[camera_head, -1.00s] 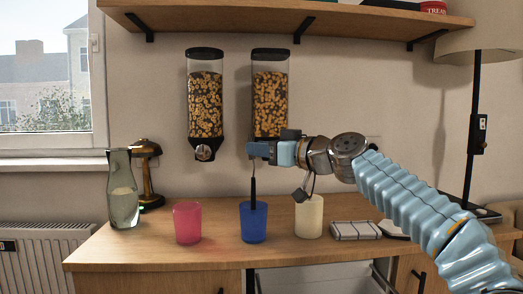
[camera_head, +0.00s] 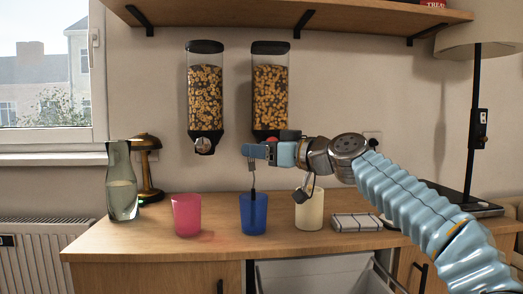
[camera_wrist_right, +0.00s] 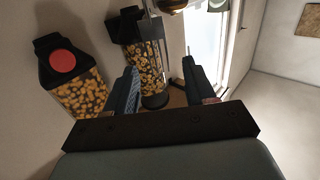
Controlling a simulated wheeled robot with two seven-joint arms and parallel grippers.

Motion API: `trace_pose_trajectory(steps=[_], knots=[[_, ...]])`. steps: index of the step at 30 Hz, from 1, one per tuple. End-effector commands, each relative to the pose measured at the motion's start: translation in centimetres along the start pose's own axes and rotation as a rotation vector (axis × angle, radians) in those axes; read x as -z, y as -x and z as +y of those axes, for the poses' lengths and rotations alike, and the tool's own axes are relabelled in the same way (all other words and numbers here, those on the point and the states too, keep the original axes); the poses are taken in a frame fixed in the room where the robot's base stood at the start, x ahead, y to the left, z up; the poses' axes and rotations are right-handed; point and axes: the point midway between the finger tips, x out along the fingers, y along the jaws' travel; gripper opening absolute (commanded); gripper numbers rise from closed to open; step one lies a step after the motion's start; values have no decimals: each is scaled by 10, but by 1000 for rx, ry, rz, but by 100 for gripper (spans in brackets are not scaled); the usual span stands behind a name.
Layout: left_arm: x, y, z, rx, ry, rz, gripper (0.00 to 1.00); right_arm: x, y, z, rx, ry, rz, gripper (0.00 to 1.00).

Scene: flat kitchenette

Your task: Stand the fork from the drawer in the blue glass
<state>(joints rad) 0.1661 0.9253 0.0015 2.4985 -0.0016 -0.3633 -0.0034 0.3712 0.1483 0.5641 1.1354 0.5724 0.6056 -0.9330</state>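The blue glass (camera_head: 253,226) stands upright on the wooden counter. The fork (camera_head: 252,178) stands in it, tines up, its dark handle reaching down inside the glass. My right gripper (camera_head: 254,151) is just above the tines. My left gripper is not in view.
A pink glass (camera_head: 187,216) stands left of the blue one and a cream glass (camera_head: 309,212) right of it. A glass carafe (camera_head: 122,185) is at far left. Two cereal dispensers (camera_head: 205,95) (camera_head: 270,95) hang behind. A checked cloth (camera_head: 356,223) lies at right.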

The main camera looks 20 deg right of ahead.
Motion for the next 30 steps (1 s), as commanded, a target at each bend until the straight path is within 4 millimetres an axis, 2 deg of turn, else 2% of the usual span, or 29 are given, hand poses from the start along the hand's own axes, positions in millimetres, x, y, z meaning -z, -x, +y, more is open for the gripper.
trace_pose_trajectory(steps=[7, 11, 14, 24, 30], knots=[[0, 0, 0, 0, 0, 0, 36, 0, 0, 0, 0, 0, 0, 54], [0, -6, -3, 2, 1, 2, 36, -2, 9, 1, -3, 1, 1, 54], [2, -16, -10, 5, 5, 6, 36, -5, 27, 1, -5, 2, 1, 54], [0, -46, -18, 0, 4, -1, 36, -4, 108, 0, -4, 2, 0, 54], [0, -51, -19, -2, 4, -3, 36, -2, 133, 0, -2, 0, 0, 54]])
